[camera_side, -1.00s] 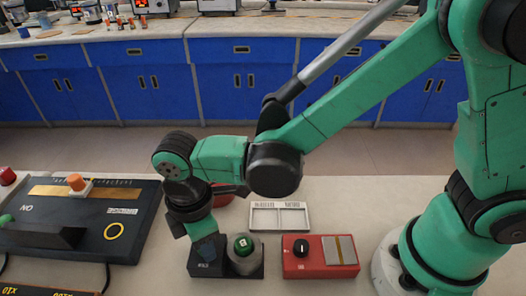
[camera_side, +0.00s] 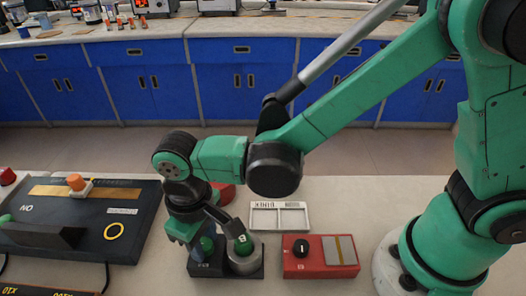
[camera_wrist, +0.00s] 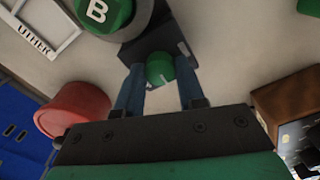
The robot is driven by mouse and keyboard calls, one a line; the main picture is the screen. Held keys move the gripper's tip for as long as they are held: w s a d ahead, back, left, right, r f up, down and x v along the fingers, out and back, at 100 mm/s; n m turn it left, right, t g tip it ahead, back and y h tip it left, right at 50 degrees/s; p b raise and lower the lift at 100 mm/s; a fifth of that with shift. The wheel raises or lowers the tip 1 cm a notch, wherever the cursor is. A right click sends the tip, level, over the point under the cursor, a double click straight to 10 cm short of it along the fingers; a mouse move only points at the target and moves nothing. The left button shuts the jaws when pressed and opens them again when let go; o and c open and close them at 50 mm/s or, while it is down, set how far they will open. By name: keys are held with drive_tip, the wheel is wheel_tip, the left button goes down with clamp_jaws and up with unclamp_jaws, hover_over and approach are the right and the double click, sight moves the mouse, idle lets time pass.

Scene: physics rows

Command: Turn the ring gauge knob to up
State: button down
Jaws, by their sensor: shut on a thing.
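A small green knob (camera_wrist: 159,68) with a white pointer line sits on the dark ring gauge box (camera_side: 255,272). In the wrist view the pointer line runs toward the lower edge of the picture. My gripper (camera_wrist: 160,80) is shut on this knob, with one blue finger on each side. In the side view the knob (camera_side: 207,244) shows partly behind my gripper (camera_side: 196,238). Beside it on the same box stands a grey round part (camera_side: 245,264) with a green top (camera_side: 243,245) marked B. The box's markings are too small to read.
A red box (camera_side: 296,268) with a black knob stands to the right. A white two-part tray (camera_side: 279,217) lies behind. A red round object (camera_wrist: 75,109) is close to my gripper. A large dark panel (camera_side: 130,222) lies at the left.

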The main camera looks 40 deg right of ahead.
sight(204, 244)
drive_tip(key=m, duration=0.5)
drive_tip(key=shift+m, duration=2.5)
drive_tip(key=c, duration=0.8)
unclamp_jaws()
drive_tip(key=shift+r, duration=2.85)
